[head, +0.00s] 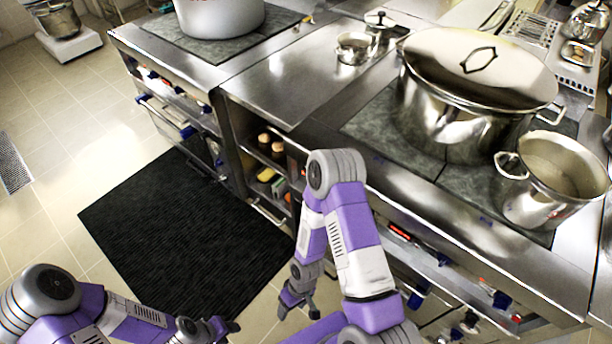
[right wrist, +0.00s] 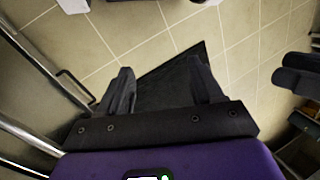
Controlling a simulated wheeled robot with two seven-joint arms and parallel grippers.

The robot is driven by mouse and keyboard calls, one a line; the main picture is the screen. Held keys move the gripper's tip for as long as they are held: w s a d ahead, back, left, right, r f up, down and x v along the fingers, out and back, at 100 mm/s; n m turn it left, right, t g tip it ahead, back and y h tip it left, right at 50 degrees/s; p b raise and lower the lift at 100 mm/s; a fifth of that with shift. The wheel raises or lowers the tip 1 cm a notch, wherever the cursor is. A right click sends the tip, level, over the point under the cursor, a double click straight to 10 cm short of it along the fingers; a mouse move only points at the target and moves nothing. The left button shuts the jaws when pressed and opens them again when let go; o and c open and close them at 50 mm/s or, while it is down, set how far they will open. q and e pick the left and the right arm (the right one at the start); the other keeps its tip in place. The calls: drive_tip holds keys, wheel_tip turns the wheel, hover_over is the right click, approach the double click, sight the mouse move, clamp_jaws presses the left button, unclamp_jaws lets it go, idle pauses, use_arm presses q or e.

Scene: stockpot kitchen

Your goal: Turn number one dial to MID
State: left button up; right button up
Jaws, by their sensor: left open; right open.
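Blue-handled dials line the front of the right-hand range, one dial (head: 418,293) just right of my right arm and another dial (head: 502,300) further right. More blue dials (head: 205,108) show on the left-hand range. I cannot read any number or MID mark, so I cannot tell which dial is number one. My right gripper (head: 296,299) hangs low in front of the counter, left of the right-hand dials and touching none; in the right wrist view its fingers (right wrist: 163,88) are apart and empty over the floor. My left gripper (head: 205,329) is open at the bottom, above the mat's near edge.
A large lidded stockpot (head: 440,110) and a smaller open pot (head: 545,190) stand on the right-hand range. A white pot (head: 220,15) is at the back left. A black mat (head: 180,230) lies on the tiled floor. An open shelf (head: 265,160) sits between the ranges.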

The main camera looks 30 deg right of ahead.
drive_tip(key=d+f+n+g+h+b, duration=0.1)
drive_tip(key=d+f+n+g+h, duration=0.25)
drive_tip(key=d+f+n, duration=0.45)
drive_tip(key=w+d+r+n+t+h+b, duration=0.2)
drive_tip(key=w+d+r+n+h, duration=0.1)
drive_tip(key=w+d+n+h, duration=0.55)
drive_tip(key=w+r+n+t+h+b, duration=0.1)
drive_tip(key=w+r+n+t+h, duration=0.45)
drive_tip(key=w, duration=0.45)
drive_tip(key=w+r+n+t+h, duration=0.35)
drive_tip(key=w+r+n, duration=0.25)
drive_tip(key=w+r, duration=0.3)
drive_tip(key=w+d+t+b, duration=0.1)
drive_tip(key=w+d+b, duration=0.1)
drive_tip(key=d, duration=0.5)
drive_tip(key=shift+w+d+r+y, duration=0.3)
drive_tip(key=shift+w+y, duration=0.1)
drive_tip(key=shift+w, duration=0.4)
drive_tip(key=shift+c, duration=0.3)
drive_tip(key=c, duration=1)
